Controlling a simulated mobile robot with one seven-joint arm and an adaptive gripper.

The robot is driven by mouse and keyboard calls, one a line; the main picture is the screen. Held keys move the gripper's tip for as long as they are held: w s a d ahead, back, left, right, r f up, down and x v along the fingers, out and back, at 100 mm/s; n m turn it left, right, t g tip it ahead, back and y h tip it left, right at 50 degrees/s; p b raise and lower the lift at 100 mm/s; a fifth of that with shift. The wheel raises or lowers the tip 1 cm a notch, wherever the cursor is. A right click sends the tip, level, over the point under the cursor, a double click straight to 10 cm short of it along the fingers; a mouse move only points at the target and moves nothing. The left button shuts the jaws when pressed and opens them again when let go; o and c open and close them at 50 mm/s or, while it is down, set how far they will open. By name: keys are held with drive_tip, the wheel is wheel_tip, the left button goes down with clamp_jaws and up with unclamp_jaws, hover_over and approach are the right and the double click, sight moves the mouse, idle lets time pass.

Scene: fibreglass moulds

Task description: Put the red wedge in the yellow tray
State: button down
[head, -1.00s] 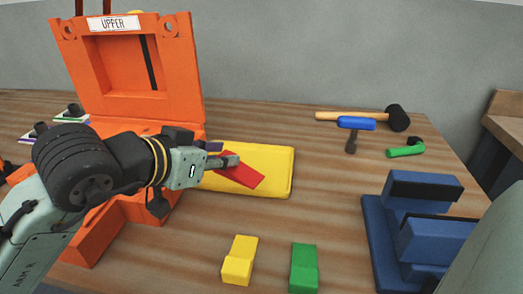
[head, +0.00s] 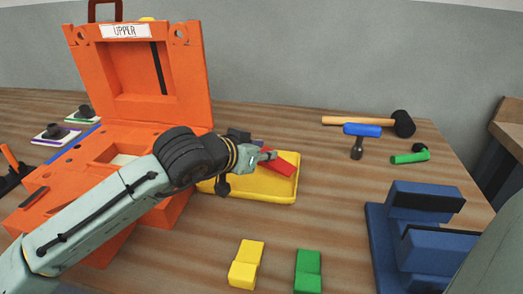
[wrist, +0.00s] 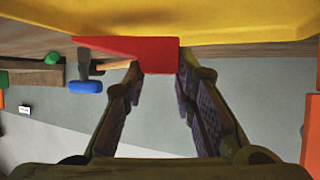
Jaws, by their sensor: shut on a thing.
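The red wedge (head: 285,164) is held at the tip of my gripper (head: 268,156), over the far right part of the yellow tray (head: 268,195) in the head view. In the wrist view the red wedge (wrist: 125,50) sits between the two fingertips of my gripper (wrist: 160,78), and the fingers are shut on it. The yellow tray (wrist: 160,20) fills the top of that view beyond the wedge. I cannot tell whether the wedge touches the tray. My arm hides the tray's left part in the head view.
An orange mould (head: 190,85) with an upright part labelled UPPER stands left of the tray. A yellow block (head: 246,265) and a green block (head: 308,271) lie in front. Mallets (head: 403,123) lie at the back right. A blue mould (head: 420,240) stands at right.

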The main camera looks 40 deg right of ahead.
drive_tip(key=shift+f+b, duration=0.3)
drive_tip(key=shift+f, duration=0.05)
drive_tip(key=c, duration=1.3)
unclamp_jaws()
